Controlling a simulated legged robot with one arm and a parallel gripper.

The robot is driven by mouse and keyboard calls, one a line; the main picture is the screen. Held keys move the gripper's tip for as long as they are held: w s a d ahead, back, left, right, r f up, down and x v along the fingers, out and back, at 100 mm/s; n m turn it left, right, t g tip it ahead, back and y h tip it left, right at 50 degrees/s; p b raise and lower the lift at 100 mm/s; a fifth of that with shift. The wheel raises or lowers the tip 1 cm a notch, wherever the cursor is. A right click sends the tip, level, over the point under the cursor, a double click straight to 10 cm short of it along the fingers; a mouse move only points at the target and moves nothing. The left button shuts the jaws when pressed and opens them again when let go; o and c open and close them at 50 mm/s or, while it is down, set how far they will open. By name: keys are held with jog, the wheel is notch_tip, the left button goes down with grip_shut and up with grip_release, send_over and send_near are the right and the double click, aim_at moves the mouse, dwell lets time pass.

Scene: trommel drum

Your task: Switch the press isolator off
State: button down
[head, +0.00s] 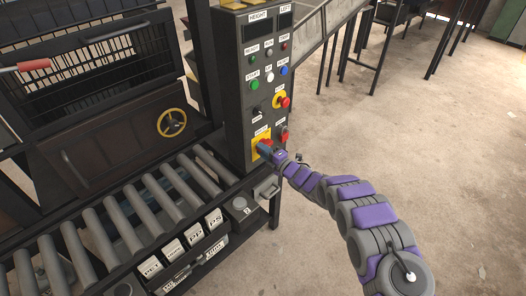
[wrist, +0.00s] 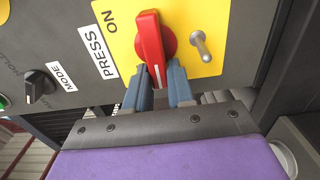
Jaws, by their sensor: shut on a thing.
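The press isolator is a red rotary handle (wrist: 153,42) on a yellow plate (wrist: 200,52), in the upper middle of the wrist view. Its white line lies along the handle, which stands nearly upright in that view. The word ON is at its left, beside a PRESS label (wrist: 96,51). My gripper (wrist: 165,75) has its two blue-grey fingers around the handle's lower end, shut on it. In the head view my gripper (head: 269,149) reaches the yellow plate (head: 261,139) low on the dark control panel and hides most of the handle.
A metal pin (wrist: 201,43) sticks out right of the handle. A black MODE knob (wrist: 37,84) is at left. Above on the panel are coloured buttons and a red emergency knob (head: 284,102). A roller conveyor (head: 125,229) lies left; open floor (head: 400,130) lies right.

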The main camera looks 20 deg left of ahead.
jog(key=shift+s+f, duration=0.2)
jog(key=shift+f, duration=0.15)
jog(key=c, duration=1.1)
grip_release()
jog(key=shift+a, duration=0.1)
jog(key=shift+o, duration=0.2)
jog(key=shift+r, duration=0.15)
jog(key=shift+w+r, duration=0.1)
jog(key=shift+w, duration=0.05)
jog(key=p+v, duration=0.3)
jog(key=v, duration=1.4)
jog(key=shift+d, duration=0.2)
jog(key=shift+w, duration=0.1)
